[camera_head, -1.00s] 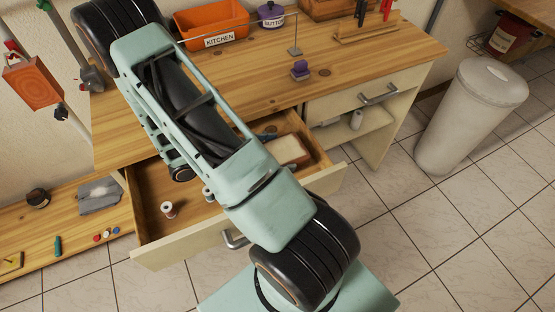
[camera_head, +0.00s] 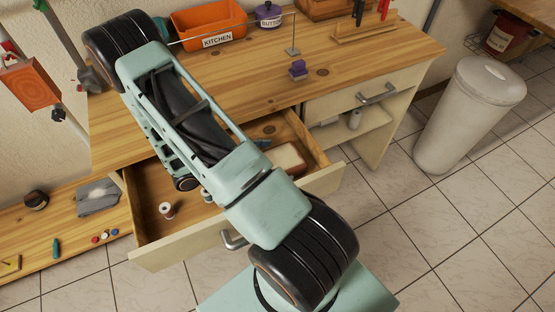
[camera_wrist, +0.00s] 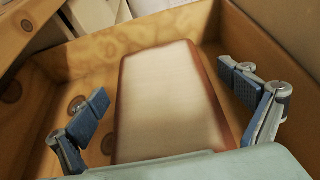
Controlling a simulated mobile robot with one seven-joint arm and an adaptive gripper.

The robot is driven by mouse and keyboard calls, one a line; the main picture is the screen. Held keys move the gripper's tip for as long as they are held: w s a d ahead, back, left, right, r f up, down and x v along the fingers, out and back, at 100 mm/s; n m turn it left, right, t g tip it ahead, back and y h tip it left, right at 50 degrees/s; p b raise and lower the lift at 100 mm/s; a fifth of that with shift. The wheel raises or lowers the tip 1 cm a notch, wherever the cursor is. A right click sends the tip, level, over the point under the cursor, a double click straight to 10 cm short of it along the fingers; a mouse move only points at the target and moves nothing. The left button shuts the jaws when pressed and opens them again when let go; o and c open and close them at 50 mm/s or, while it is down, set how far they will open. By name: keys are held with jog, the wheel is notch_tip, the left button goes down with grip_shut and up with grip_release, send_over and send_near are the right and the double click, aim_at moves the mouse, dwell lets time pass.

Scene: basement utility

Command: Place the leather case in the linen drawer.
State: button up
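A brown block with a pale cream top, apparently the leather case (camera_head: 291,157), lies in the back right part of an open wooden drawer (camera_head: 190,240). In the wrist view the case (camera_wrist: 170,100) fills the middle, flat, its long side pointing away. My gripper (camera_wrist: 170,92) is open, with one blue-padded finger on each side of the case and visible gaps between. In the head view my arm hides most of the gripper. I see no label on the open drawer, so I cannot tell whether it is the linen drawer.
A thread spool (camera_head: 167,210) lies in the drawer's left part; another is mostly behind my arm. A closed drawer (camera_head: 360,95) is at the right. An orange KITCHEN bin (camera_head: 208,25), a purple pot (camera_head: 268,14) and a small purple object (camera_head: 298,69) stand on the countertop.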

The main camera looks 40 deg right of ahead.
jog(key=shift+r, duration=0.1)
jog(key=shift+a+r, duration=0.1)
jog(key=shift+a, duration=0.05)
jog(key=v, duration=1.1)
jog(key=shift+w+a+b, duration=0.15)
jog(key=shift+a+b, duration=0.15)
jog(key=shift+a, duration=0.05)
jog(key=shift+r, duration=0.1)
